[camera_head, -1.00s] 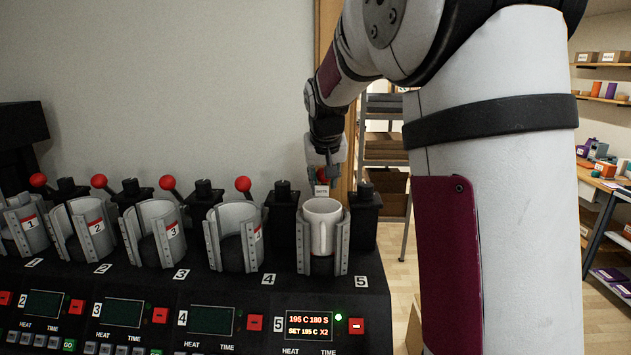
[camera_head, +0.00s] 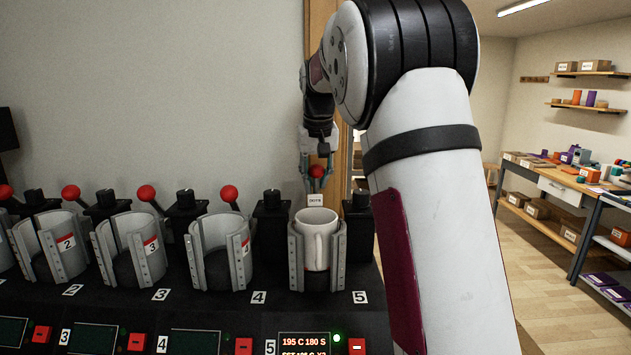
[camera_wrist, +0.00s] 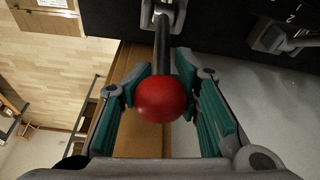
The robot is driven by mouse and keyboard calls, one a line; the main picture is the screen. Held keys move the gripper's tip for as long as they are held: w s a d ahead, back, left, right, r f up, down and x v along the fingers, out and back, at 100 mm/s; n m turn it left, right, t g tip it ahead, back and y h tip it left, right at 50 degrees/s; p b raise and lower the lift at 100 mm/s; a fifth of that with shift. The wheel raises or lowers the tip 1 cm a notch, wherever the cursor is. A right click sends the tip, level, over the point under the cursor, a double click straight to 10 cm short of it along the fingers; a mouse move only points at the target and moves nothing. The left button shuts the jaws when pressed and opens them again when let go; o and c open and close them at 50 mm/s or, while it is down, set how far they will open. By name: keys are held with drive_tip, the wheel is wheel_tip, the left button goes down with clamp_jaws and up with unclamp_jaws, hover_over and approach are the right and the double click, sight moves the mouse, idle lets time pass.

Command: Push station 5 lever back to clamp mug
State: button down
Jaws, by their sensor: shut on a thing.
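A white mug (camera_head: 314,240) stands upright in the station 5 clamp (camera_head: 340,262), its handle toward the camera between the two metal jaws. The station 5 lever has a red knob (camera_head: 317,171), which shows behind the mug at the back of the press. My gripper (camera_head: 311,172) is at that knob. In the wrist view the knob (camera_wrist: 160,99) sits between the teal pads of my gripper (camera_wrist: 163,92), with the dark lever rod (camera_wrist: 162,45) running up from it. My gripper is shut on the knob. Whether the clamp jaws touch the mug I cannot tell.
Stations 2 to 4 are empty, with red-knobbed levers such as the station 4 lever (camera_head: 228,193) left of mine. The station 5 display (camera_head: 304,343) is lit beside a green light. A wall is behind the press; shelves (camera_head: 595,107) and a workbench (camera_head: 560,170) are far right.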

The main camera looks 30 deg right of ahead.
drive_tip(key=shift+w+d+r, duration=0.1)
drive_tip(key=shift+w+r, duration=0.05)
drive_tip(key=shift+r, duration=0.3)
drive_tip(key=c, duration=1.5)
unclamp_jaws()
drive_tip(key=shift+o, duration=1.3)
drive_tip(key=shift+f, duration=0.15)
drive_tip(key=v, duration=1.2)
